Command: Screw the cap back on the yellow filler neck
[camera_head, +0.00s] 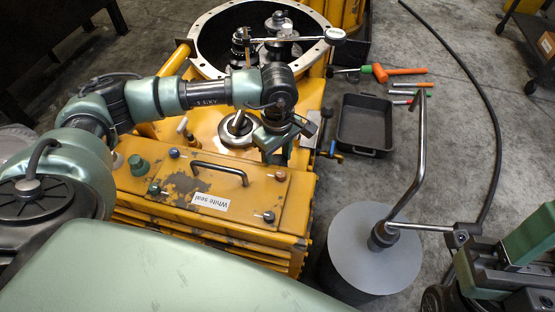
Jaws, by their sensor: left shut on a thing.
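My left gripper (283,143) reaches over the right side of the yellow transmission housing (284,215). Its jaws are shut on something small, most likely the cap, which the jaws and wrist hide. The yellow filler neck cannot be made out; this spot is largely covered by the gripper, and I cannot tell whether cap and neck touch. My right arm shows at the lower right edge, with a green and dark part (505,275); its fingertips cannot be made out.
A green knob (138,165), a bar handle (218,169) and a metal ring (237,128) are on the housing. A round opening with gears (200,50) lies behind. Right are a black tray (365,125), an orange mallet (395,71) and a grey round stand (372,255) with a bent bar.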

